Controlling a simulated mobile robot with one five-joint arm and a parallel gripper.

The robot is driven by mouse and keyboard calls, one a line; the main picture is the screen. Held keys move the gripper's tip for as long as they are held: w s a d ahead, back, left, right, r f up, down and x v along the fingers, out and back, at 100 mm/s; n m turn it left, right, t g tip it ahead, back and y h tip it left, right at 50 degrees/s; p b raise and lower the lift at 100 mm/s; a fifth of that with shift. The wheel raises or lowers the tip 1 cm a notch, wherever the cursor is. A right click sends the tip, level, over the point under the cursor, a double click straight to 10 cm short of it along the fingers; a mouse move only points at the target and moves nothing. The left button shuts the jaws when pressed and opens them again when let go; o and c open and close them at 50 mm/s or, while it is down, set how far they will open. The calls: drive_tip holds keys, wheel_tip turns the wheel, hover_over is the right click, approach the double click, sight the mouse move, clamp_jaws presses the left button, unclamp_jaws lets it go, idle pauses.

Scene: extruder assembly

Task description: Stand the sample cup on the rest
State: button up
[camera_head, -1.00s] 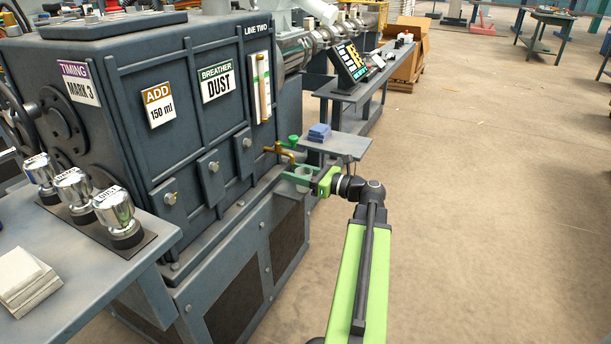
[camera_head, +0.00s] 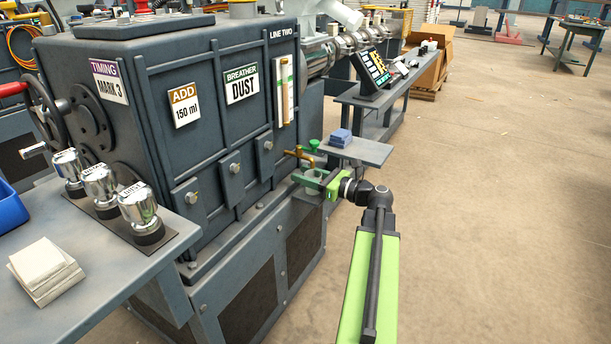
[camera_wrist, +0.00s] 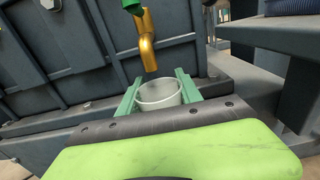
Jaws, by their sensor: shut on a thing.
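The sample cup (camera_wrist: 159,96) is a pale, round, open-topped cup, seen from above in the wrist view. My gripper (camera_wrist: 158,92) is shut on it, with a green finger along each side. In the head view my gripper (camera_head: 311,182) holds the cup low beside the machine, close to the brass tap (camera_head: 299,154). In the wrist view the tap's spout (camera_wrist: 148,58) hangs just beyond and above the cup's rim. The cup looks upright; its inside looks pale and empty. The cup's underside is hidden, and I cannot pick out the rest for certain.
The machine's dark panels (camera_head: 215,125) stand close on the left.

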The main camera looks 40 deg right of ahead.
drive_tip(key=shift+f, duration=0.25)
drive_tip(key=shift+r, duration=0.1)
drive_tip(key=o, duration=1.4)
drive_tip(key=v, duration=1.7)
drive_tip(key=shift+s, duration=0.25)
